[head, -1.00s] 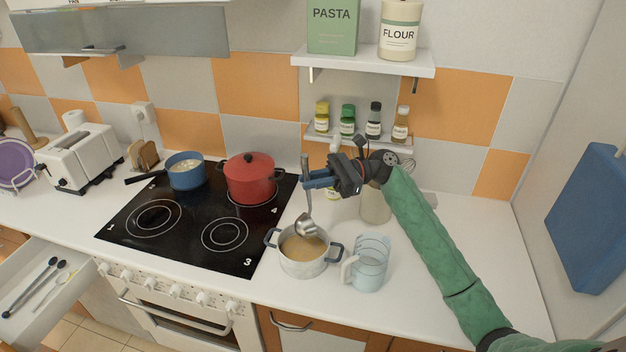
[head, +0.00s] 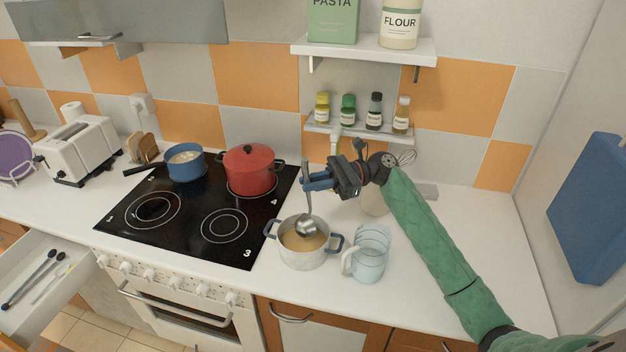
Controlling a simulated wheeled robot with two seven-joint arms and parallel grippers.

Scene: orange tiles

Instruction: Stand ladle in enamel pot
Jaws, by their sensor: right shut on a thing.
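The ladle (head: 307,227) is a grey metal one, held upright with its bowl down. My right gripper (head: 306,184) is shut on its handle, above and behind the pot. The enamel pot (head: 302,258) is speckled white with dark blue handles and holds a tan liquid. It stands on the counter right of the cooktop. The ladle's bowl is over the pot's opening, around rim height; I cannot tell whether it touches the liquid. My left gripper is not in view.
A clear measuring jug (head: 371,254) stands close to the pot's right. A red lidded pot (head: 249,172) and a blue saucepan (head: 185,164) stand on the black cooktop (head: 190,236). A utensil crock (head: 374,203) is behind my right gripper. Counter at right is free.

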